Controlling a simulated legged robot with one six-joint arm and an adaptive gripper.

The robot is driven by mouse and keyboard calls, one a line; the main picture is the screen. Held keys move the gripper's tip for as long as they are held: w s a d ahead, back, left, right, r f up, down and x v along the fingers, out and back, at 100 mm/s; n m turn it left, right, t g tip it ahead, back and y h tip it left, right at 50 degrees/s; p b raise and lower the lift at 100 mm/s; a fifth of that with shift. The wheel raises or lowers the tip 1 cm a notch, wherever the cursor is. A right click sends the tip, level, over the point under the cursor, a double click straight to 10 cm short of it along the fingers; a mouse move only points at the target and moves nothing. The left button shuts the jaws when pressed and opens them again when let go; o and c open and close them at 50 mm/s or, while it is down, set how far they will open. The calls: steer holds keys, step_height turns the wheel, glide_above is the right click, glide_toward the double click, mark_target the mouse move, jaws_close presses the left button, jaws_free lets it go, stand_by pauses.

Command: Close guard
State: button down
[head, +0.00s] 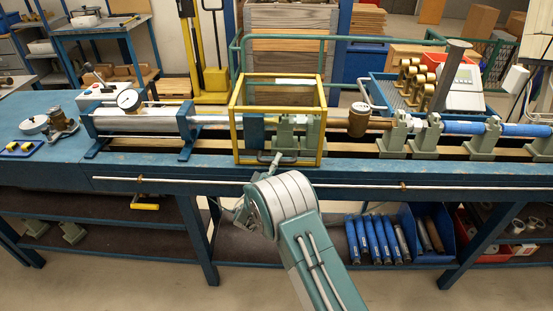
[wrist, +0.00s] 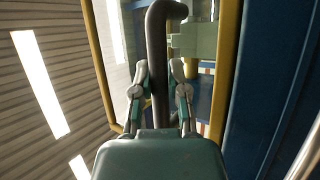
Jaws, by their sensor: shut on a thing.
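The guard (head: 236,132) is a yellow-framed box with clear panels, standing over the pipe line in the middle of the bench in the head view. Its yellow frame bar (wrist: 227,70) runs down the right side of the wrist view. A dark bent handle (wrist: 157,45) is on the guard's front. My gripper (head: 279,160) is at the guard's lower front edge. In the wrist view my gripper (wrist: 160,72) has its two fingers on either side of the handle, shut on it. Green clamp parts (head: 290,132) show inside the guard. I cannot tell whether the guard is fully closed.
The blue bench (head: 140,172) runs across the view with a rail along its front. A brass meter (head: 358,120) stands right of the guard, and a pressure gauge (head: 128,99) is to the left. Blue pipes (head: 375,240) lie on the lower shelf.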

steer(key=shift+s+f, duration=0.1)
steer(key=shift+f, duration=0.4)
steer(key=shift+s+f, duration=0.1)
steer(key=shift+f, duration=0.05)
steer(key=c, duration=0.6)
jaws_free()
steer(key=shift+c, duration=0.2)
steer(key=v, duration=1.2)
steer(key=shift+a, duration=0.1)
